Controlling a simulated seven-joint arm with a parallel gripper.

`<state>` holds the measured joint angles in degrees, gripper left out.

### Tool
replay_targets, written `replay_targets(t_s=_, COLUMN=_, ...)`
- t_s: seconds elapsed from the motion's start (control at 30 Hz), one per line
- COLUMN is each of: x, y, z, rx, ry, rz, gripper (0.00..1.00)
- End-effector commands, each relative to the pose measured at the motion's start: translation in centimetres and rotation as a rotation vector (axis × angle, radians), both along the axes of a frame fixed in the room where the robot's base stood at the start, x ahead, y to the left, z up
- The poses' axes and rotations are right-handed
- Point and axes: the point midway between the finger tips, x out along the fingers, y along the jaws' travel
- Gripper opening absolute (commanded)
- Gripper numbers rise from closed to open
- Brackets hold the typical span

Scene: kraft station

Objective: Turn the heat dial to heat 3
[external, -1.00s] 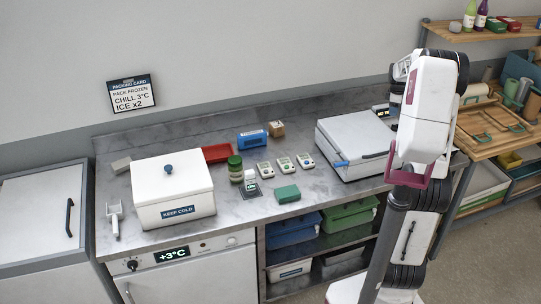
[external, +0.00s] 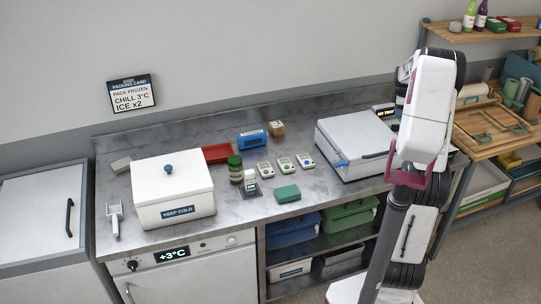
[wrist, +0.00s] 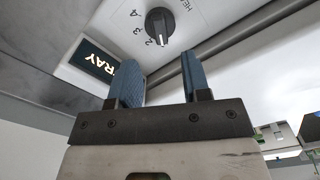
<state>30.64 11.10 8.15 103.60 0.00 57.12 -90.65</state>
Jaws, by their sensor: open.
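The heat dial (wrist: 160,27) is a round dark knob with a raised grip on a white panel. The printed numbers 2, 3 and 4 lie to its left in the wrist view, and part of the word HEAT shows above right. I cannot tell for sure which number it points at. My gripper (wrist: 161,80) is open and empty, its two blue fingertips apart below the dial in the picture and not around it. In the external view my arm hides the gripper and the dial.
In the external view, a white lidded machine (external: 355,145) stands left of my arm. A white cold box (external: 172,192), small meters (external: 284,164) and a green block (external: 287,194) are farther left on the steel counter.

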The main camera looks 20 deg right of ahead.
Motion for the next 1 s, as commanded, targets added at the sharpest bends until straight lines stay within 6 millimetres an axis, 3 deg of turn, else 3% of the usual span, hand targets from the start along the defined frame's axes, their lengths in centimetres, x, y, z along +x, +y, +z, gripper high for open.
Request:
replay_targets(t_s=0.53, x=0.0, y=0.0, z=-5.9, rx=0.000, ry=0.001, rz=0.000, gripper=0.44)
replay_targets(t_s=1.0, x=0.0, y=0.0, z=-6.8, rx=0.000, ry=0.001, rz=0.000, gripper=0.44)
